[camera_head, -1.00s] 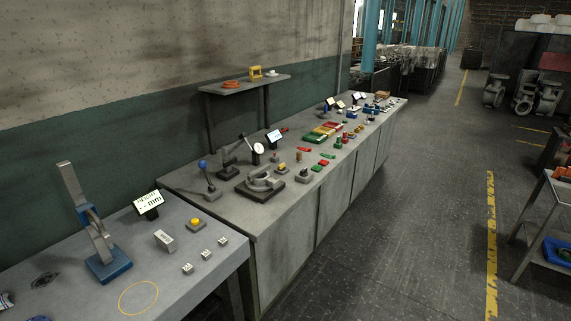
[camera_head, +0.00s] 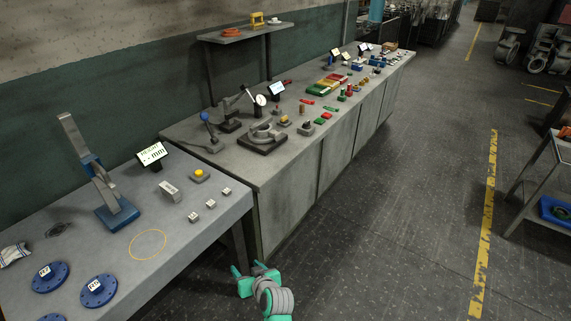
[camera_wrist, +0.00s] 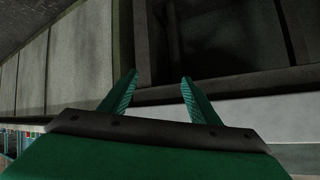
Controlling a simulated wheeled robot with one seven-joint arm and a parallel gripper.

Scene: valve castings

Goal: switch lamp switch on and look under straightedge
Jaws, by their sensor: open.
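My gripper (camera_head: 248,269) is low in the head view, in front of the gap between the near table and the long bench. Its green fingers are apart and empty. In the wrist view, the two green fingers (camera_wrist: 160,92) also stand apart with nothing between them, facing grey bench sides and a dark recess. I cannot make out a lamp switch or a straightedge for certain in either view. Small items on the long bench (camera_head: 291,164) are too small to tell apart.
The near table (camera_head: 180,231) holds a blue-based height stand (camera_head: 118,212), a display (camera_head: 152,153), a yellow button (camera_head: 199,174), small grey blocks and blue flanges (camera_head: 99,291). A shelf (camera_head: 240,33) stands behind the bench. The floor (camera_head: 400,220) to the right is clear up to a cart (camera_head: 545,175).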

